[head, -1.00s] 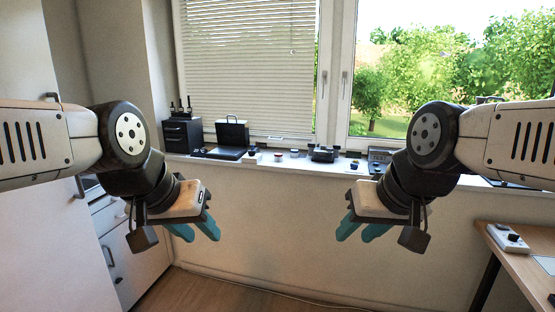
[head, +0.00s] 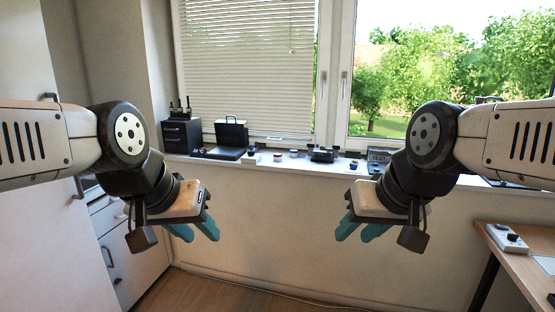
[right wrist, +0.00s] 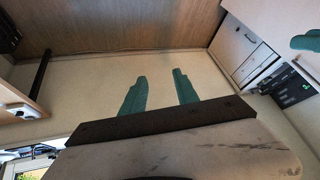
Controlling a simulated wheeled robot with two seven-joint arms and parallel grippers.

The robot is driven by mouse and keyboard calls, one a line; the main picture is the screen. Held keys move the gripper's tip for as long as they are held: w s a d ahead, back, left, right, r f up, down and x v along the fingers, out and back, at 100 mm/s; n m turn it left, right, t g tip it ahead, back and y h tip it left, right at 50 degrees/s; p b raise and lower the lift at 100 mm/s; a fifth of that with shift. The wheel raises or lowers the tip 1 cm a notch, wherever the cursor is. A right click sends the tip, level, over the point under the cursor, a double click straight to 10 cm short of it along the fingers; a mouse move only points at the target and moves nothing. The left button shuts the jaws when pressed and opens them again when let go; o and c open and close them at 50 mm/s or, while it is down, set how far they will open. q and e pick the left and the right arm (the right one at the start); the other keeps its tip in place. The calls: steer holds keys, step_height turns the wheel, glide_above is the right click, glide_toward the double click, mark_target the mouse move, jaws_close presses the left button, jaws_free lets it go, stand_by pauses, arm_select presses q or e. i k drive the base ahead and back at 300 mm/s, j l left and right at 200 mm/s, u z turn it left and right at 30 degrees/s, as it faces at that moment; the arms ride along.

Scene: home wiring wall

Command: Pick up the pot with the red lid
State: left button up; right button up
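Several small pots stand on the windowsill (head: 300,168) in the head view: one with a dark lid (head: 252,151), one beside it (head: 278,157), a greyish one (head: 294,153) and a bluish one (head: 354,164). They are too small for me to tell clearly which lid is red. My left gripper (head: 201,233) is open and empty, in front of and below the sill at the left. My right gripper (head: 356,233) is open and empty at the right. Its two teal fingers stand apart in the right wrist view (right wrist: 160,90).
A black open case (head: 232,138), a dark drawer box (head: 182,135) and black devices (head: 322,154) also stand on the sill. A wooden desk (head: 520,262) is at the right, a white cabinet at the left. Space between my grippers is clear.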

mark_target(278, 157)
steer(key=i+j, duration=0.2)
steer(key=i, duration=0.4)
steer(key=i+j, duration=0.15)
steer(key=i, duration=0.45)
steer(key=i+j, duration=0.2)
steer(key=i, duration=0.4)
steer(key=i+j, duration=0.2)
steer(key=i, duration=0.4)
